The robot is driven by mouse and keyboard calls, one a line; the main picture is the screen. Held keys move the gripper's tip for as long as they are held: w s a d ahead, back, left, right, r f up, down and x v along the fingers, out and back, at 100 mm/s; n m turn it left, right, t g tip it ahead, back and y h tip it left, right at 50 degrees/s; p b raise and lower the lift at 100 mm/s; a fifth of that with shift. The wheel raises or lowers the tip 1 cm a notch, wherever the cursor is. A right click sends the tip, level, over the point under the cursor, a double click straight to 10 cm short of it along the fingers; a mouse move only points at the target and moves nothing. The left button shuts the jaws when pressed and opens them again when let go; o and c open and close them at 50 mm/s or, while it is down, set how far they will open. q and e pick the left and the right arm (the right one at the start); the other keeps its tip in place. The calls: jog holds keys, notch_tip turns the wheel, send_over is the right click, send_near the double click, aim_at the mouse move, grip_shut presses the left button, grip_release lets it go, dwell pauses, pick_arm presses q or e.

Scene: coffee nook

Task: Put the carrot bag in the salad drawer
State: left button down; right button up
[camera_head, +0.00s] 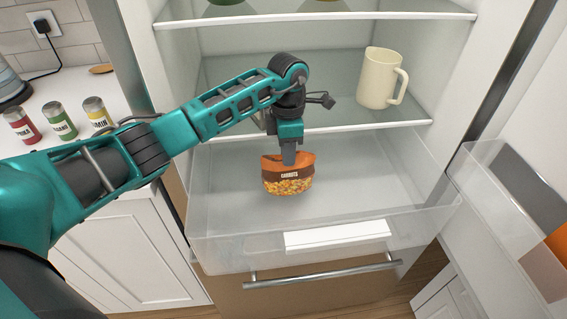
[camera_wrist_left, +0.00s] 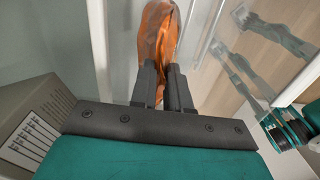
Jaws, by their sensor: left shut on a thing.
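The carrot bag (camera_head: 287,176) is orange with a brown band that reads "CARROTS". My left gripper (camera_head: 289,157) is shut on the top of the bag, which hangs upright below it. The bag also shows in the left wrist view (camera_wrist_left: 158,40), pinched between the fingertips (camera_wrist_left: 167,75). The salad drawer (camera_head: 222,240) is a clear bin pulled out at the bottom of the fridge. In the head view the bag appears over the drawer's open inside; I cannot tell whether it touches the drawer floor. My right gripper is not in view.
A cream pitcher (camera_head: 378,78) stands on the glass shelf above the drawer, right of my arm. The open fridge door (camera_head: 515,215) with its clear bin is at the right. Several spice jars (camera_head: 60,120) stand on the left counter. The drawer looks otherwise empty.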

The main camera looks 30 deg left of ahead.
aim_at(288, 172)
pick_arm(q)
notch_tip(288, 172, down, 5)
jog(key=b, duration=0.3)
jog(key=shift+d, duration=0.15)
jog(key=shift+r, duration=0.1)
jog(key=c, duration=1.1)
grip_release()
